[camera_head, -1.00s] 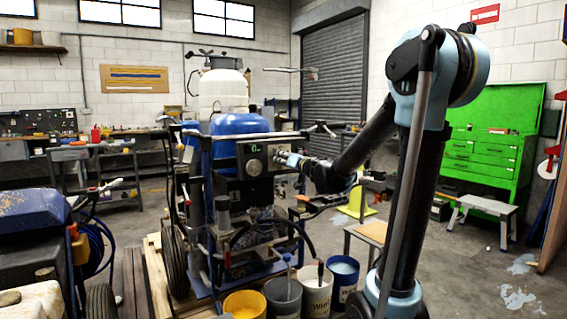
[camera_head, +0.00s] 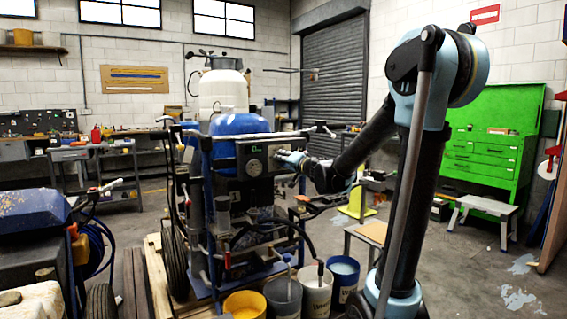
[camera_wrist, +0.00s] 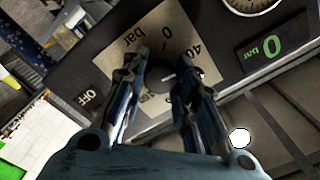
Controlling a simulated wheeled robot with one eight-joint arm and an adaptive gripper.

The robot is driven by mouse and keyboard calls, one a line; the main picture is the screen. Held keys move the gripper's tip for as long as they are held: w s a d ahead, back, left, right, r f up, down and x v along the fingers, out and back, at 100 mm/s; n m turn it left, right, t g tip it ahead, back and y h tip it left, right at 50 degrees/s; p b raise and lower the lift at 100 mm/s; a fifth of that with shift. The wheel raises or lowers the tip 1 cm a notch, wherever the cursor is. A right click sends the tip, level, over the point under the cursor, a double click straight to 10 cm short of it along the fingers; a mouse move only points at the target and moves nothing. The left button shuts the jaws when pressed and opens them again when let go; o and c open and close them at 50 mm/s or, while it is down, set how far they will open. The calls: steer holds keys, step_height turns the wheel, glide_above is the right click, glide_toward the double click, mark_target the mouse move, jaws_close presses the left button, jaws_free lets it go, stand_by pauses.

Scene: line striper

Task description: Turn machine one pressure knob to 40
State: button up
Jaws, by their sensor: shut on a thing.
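Machine one, a line striper with a blue frame (camera_head: 207,190), stands at the middle left in the head view. Its control panel has a green digital display (camera_head: 254,150), which reads 0 bar in the wrist view (camera_wrist: 264,50). The dark pressure knob (camera_wrist: 172,80) is on a beige dial plate (camera_wrist: 118,37) marked 0, 40 and bar. My gripper (camera_wrist: 162,70) has its fingers on either side of the knob and is shut on it. The fingers hide part of the knob, and its exact pointer angle is hard to tell. In the head view my gripper (camera_head: 287,158) touches the panel's right side.
A round gauge (camera_wrist: 250,4) and an OFF label (camera_wrist: 90,98) are near the dial. Several buckets, including a yellow one (camera_head: 245,303), stand before the machine.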

steer(key=shift+d+f, duration=0.1)
steer(key=shift+d, duration=0.05)
steer(key=o, duration=1.1)
steer(key=shift+v, duration=5.9)
steer(key=shift+f, duration=0.1)
